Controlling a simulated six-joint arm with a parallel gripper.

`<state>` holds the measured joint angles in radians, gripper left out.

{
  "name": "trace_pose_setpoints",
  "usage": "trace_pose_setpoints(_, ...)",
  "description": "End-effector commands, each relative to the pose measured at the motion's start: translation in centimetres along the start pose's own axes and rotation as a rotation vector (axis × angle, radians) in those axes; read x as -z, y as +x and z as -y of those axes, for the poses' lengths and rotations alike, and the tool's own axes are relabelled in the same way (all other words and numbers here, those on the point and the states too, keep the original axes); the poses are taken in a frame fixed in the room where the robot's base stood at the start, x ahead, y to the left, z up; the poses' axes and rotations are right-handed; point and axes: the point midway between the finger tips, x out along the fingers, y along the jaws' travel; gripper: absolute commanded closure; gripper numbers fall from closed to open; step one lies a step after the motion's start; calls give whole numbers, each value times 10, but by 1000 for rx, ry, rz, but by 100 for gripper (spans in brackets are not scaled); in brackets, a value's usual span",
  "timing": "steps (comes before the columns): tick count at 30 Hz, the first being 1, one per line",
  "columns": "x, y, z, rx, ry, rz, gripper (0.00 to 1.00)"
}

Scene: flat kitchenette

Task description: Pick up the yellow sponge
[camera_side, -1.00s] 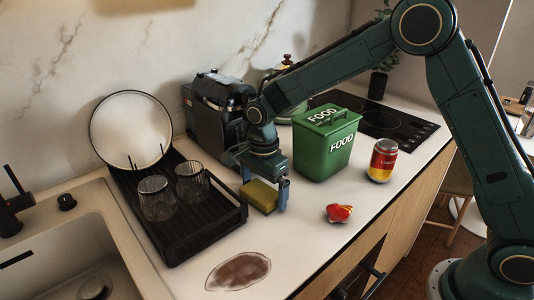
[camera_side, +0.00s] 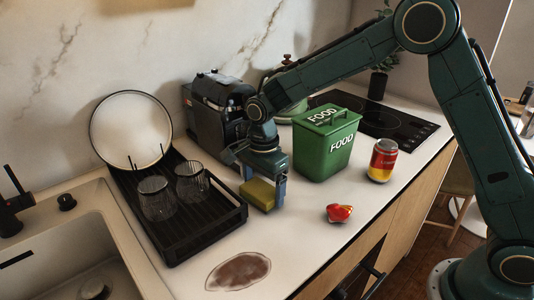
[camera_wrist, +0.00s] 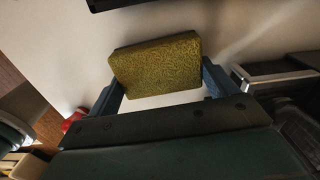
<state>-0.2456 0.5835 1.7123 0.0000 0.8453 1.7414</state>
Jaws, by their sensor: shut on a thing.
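The yellow sponge (camera_side: 258,194) is a small block between the fingers of my gripper (camera_side: 264,192), just right of the dish rack. My gripper is shut on it, with one finger at each end. In the wrist view the sponge (camera_wrist: 157,66) shows its rough yellow-green face between the two blue fingers of my gripper (camera_wrist: 162,90). It is at or just above the counter; I cannot tell whether its underside touches.
A black dish rack (camera_side: 190,228) with two glasses (camera_side: 157,198) and a plate (camera_side: 130,128) stands left. A brown stain (camera_side: 238,271) lies in front; a coffee machine (camera_side: 215,105) stands behind.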

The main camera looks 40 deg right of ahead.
Motion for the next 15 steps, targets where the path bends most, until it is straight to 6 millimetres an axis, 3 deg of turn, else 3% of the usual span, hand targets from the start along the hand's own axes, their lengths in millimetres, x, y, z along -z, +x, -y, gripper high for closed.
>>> trace_pose_setpoints(15,0,-70,0,3,0,1,36)
